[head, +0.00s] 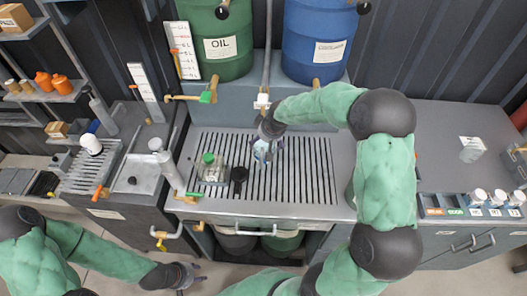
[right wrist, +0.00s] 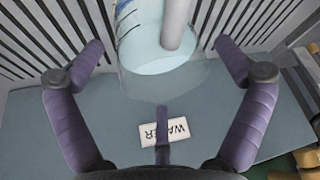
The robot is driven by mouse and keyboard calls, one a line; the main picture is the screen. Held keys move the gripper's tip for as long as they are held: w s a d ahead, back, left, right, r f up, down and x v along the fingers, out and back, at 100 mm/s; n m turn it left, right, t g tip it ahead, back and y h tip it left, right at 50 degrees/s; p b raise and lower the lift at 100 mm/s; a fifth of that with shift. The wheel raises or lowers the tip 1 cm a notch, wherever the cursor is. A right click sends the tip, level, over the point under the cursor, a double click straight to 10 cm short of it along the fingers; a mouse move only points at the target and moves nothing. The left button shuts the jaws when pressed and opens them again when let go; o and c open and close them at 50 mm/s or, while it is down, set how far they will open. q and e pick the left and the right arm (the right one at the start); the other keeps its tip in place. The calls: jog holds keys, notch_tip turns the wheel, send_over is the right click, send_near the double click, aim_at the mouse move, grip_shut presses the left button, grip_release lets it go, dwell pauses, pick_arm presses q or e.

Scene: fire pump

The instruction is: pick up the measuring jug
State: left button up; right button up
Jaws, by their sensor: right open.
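The measuring jug (head: 262,152) is clear with blue markings and is on the slotted grate, partly hidden by my right gripper. In the right wrist view, the jug (right wrist: 150,65) shows between the two spread fingers, with a grey pipe-like part in front of it. My right gripper (head: 268,141) is open at the jug; its fingers (right wrist: 161,46) lie either side and I see no clear contact. My left gripper (head: 190,276) is low at the left, in front of the bench and away from the jug; its jaw state is unclear.
A green-capped clear container (head: 210,168) and a black object (head: 239,176) stand left of the jug. Behind are a green OIL drum (head: 222,48) and a blue drum (head: 318,48). A WATER label (right wrist: 163,132) shows below the jug. The grate's right part is clear.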

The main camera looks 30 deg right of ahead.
jog(key=shift+s+a+f, duration=0.1)
grip_shut()
dwell(0.4)
